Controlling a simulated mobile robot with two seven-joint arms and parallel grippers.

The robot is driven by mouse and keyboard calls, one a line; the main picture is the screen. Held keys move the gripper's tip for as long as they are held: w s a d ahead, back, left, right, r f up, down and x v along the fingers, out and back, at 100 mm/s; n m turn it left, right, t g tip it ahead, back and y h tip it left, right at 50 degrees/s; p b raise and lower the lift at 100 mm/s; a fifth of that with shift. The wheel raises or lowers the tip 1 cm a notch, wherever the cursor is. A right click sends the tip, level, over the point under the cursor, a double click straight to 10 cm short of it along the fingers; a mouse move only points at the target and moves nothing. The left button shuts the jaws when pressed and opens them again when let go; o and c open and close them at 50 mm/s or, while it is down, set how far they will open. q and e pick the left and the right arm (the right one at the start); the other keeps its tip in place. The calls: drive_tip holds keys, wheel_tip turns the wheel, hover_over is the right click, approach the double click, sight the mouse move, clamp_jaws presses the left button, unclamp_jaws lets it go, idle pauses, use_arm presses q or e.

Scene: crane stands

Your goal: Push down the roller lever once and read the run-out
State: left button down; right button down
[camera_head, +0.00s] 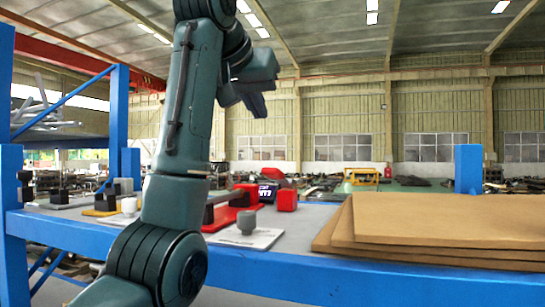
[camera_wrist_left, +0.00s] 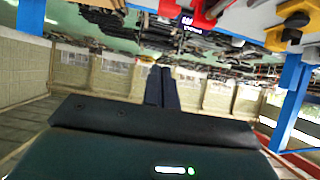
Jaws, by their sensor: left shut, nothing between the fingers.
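My left gripper (camera_head: 262,108) is raised high above the bench, well clear of everything on it. In the left wrist view its two fingers (camera_wrist_left: 162,88) are together with nothing between them. On the bench below stands a red stand (camera_head: 218,219) with a dark bar and a red block (camera_head: 287,199). A dark blue box (camera_head: 267,191) with white lettering is beside it; the lettering is too small to read. My left arm hides part of the red stand. The red stand also shows in the left wrist view (camera_wrist_left: 203,14). I cannot tell which part is the roller lever. My right gripper is not in view.
A grey knob (camera_head: 247,221) stands on a white plate in front of the red stand. Brown sheets (camera_head: 440,220) are stacked at the right. A yellow stand (camera_head: 100,212) and dark blocks are at the left. Blue posts (camera_head: 468,168) rise at the bench ends.

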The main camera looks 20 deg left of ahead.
use_arm(q)
drive_tip(key=p, duration=0.3)
hover_over(273, 168)
drive_tip(key=w, duration=0.2)
drive_tip(key=f, duration=0.4)
drive_tip(key=shift+a+f, duration=0.3)
drive_tip(key=shift+f, duration=0.1)
drive_tip(key=shift+s+f, duration=0.15)
drive_tip(key=shift+f, duration=0.5)
drive_tip(key=shift+s+f, duration=0.15)
drive_tip(key=shift+f, duration=0.45)
drive_tip(key=shift+s+f, duration=0.3)
drive_tip(key=shift+f, duration=0.5)
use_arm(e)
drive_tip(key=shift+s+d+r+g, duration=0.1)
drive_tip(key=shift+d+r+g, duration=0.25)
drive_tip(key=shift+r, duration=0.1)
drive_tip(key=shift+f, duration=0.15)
